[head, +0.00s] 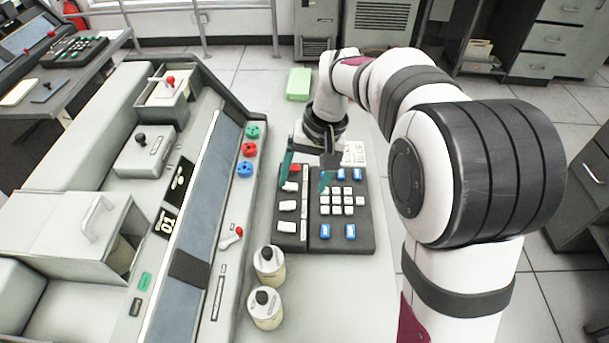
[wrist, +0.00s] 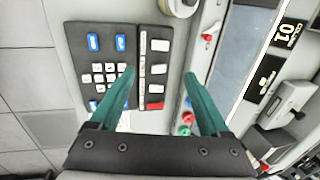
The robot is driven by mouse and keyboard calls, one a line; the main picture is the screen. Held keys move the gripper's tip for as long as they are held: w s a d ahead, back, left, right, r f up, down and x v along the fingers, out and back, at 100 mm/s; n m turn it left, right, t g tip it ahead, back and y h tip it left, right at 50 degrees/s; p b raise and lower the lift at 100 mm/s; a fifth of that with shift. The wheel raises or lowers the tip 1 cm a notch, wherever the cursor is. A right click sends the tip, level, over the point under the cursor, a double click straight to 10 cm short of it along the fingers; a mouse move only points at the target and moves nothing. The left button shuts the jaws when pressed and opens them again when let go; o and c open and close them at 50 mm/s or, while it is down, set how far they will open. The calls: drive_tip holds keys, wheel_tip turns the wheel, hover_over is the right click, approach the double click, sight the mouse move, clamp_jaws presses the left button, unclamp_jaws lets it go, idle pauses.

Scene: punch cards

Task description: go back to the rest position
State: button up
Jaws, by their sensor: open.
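My gripper (head: 305,172) has two teal fingers and hangs above the dark keypad panel (head: 358,241) in the head view. The fingers are apart with nothing between them. In the wrist view my gripper (wrist: 160,88) is open above the table, one finger over the panel's edge and the other near the console side. The keypad panel (wrist: 72,50) has white keys, blue buttons and a strip with white buttons and a red one. Part of the panel is hidden behind the fingers.
Two cream canisters with black knobs (head: 265,308) stand in front. Green, red and blue knobs (head: 245,169) and a red-tipped lever (head: 231,238) sit on the console to the left. A green block (head: 298,84) lies at the back. Bare table (head: 345,290) lies in front of the panel.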

drive_tip(key=shift+r, duration=0.1)
idle(0.3)
drive_tip(key=s+d+m, duration=0.2)
drive_tip(key=s+d, duration=0.2)
drive_tip(key=s, duration=0.9)
drive_tip(key=s+d+m, duration=0.3)
drive_tip(key=s+d, duration=0.1)
drive_tip(key=s, duration=1)
drive_tip(key=shift+r+m+h, duration=0.3)
drive_tip(key=shift+r+h, duration=0.1)
